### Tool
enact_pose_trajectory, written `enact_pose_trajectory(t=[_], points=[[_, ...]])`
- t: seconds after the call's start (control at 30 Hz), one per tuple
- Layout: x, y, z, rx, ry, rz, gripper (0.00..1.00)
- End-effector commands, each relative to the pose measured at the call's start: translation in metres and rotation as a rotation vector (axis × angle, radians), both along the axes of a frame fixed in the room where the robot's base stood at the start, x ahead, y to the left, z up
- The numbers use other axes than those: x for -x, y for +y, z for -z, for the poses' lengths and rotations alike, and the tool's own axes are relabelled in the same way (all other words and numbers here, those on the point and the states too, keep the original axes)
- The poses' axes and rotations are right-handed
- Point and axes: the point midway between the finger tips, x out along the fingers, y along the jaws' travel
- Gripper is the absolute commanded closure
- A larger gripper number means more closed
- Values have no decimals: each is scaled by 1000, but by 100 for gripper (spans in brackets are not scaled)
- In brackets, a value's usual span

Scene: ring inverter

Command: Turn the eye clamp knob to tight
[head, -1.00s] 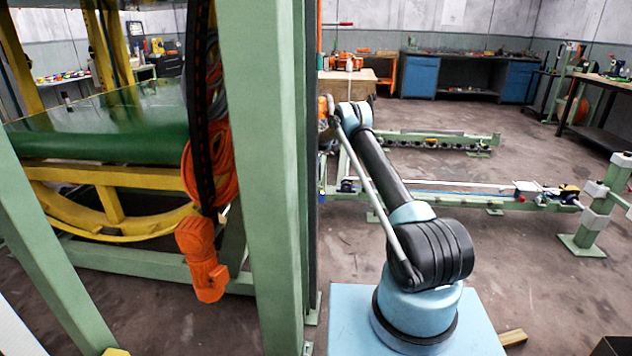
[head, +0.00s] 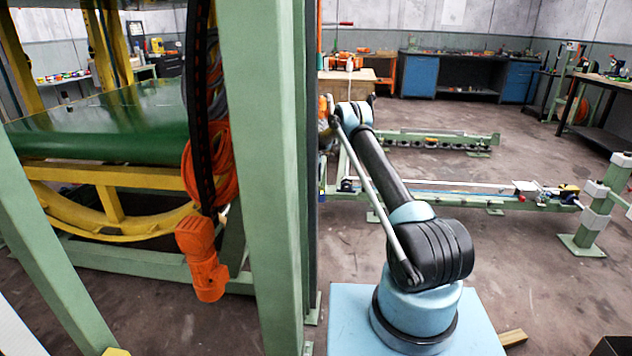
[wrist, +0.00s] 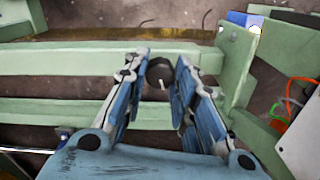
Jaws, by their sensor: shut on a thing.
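The eye clamp knob (wrist: 160,73) is a small dark round knob with a pale mark near its lower edge in the wrist view. My gripper (wrist: 165,66) has blue and grey fingers, one on each side of the knob, and is shut on it. The knob sits in front of a pale green frame rail (wrist: 80,58). I cannot read any tight or loose marking around it. In the head view, the end of my arm goes behind a green post, so the gripper and knob are hidden there.
A tall green post (head: 265,180) stands just left of my arm. In the wrist view, a green upright plate (wrist: 238,62) and a pale panel with orange and green wires (wrist: 298,125) stand close on the right. Open floor (head: 540,275) lies to the right in the head view.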

Motion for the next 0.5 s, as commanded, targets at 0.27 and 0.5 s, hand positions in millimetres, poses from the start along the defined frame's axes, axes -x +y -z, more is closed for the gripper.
enact_pose_trajectory(t=[0.27, 0.5], points=[[-1, 0, 0, 0, -2, 242, 99], [-1, 0, 0, 0, -3, 471, 99]])
